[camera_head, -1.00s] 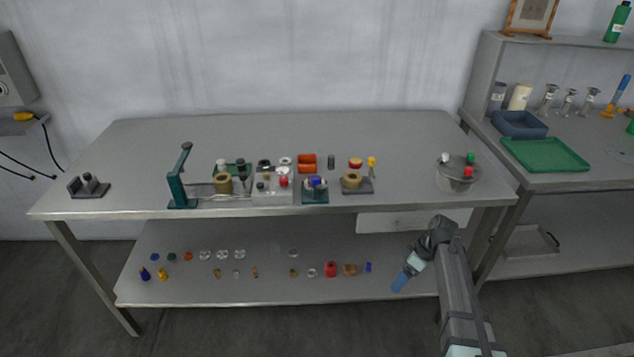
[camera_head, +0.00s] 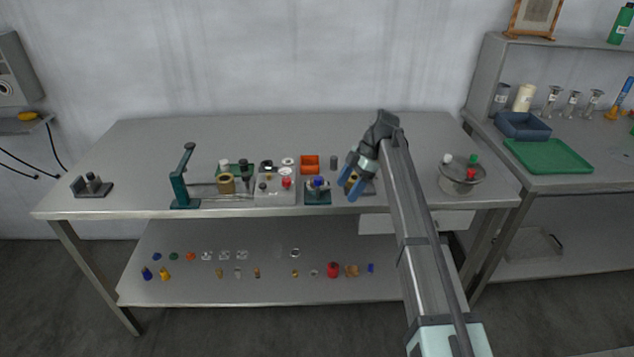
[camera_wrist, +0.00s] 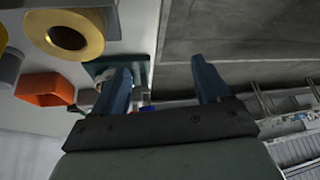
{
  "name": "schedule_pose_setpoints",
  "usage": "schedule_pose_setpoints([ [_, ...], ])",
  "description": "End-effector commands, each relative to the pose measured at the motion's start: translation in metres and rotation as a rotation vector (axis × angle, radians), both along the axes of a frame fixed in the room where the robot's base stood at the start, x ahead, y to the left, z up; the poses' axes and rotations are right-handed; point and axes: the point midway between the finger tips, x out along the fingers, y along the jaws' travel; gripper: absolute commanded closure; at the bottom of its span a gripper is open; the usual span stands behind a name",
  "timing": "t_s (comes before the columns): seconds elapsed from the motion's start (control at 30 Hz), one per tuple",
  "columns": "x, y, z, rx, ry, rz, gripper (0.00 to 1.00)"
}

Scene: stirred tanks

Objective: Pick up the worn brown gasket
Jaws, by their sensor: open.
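I cannot single out the worn brown gasket with certainty. A tan-brown ring-shaped part (camera_wrist: 90,38) with a dark hole shows at the upper left of the wrist view; in the head view it is mostly hidden behind my gripper. Small brown pieces (camera_head: 352,270) lie on the lower shelf, too small to identify. My gripper (camera_head: 353,178) is over the front right part of the bench, right of the dark teal stand. Its two blue fingers are apart and empty in the wrist view (camera_wrist: 163,84). The tan ring lies up and left of the fingers there.
The bench (camera_head: 260,135) is clear along its back. An orange tray (camera_head: 309,163), the teal stand (camera_head: 318,197) and a green press (camera_head: 179,183) stand left of my gripper. A round grey pot (camera_head: 461,177) stands to the right. Several small parts lie on the lower shelf.

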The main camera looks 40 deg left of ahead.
Motion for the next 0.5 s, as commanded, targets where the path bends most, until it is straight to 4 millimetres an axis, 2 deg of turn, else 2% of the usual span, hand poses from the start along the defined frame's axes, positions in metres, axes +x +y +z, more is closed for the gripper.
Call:
schedule_pose_setpoints([
  [0.03,0.009,0.021,0.010,0.003,-0.016,0.051,0.24],
  [0.2,0.020,0.066,0.037,0.011,-0.066,0.232,0.24],
  [0.33,0.023,0.089,0.052,0.014,-0.089,0.331,0.24],
  [0.5,0.024,0.102,0.062,0.015,-0.103,0.392,0.24],
])
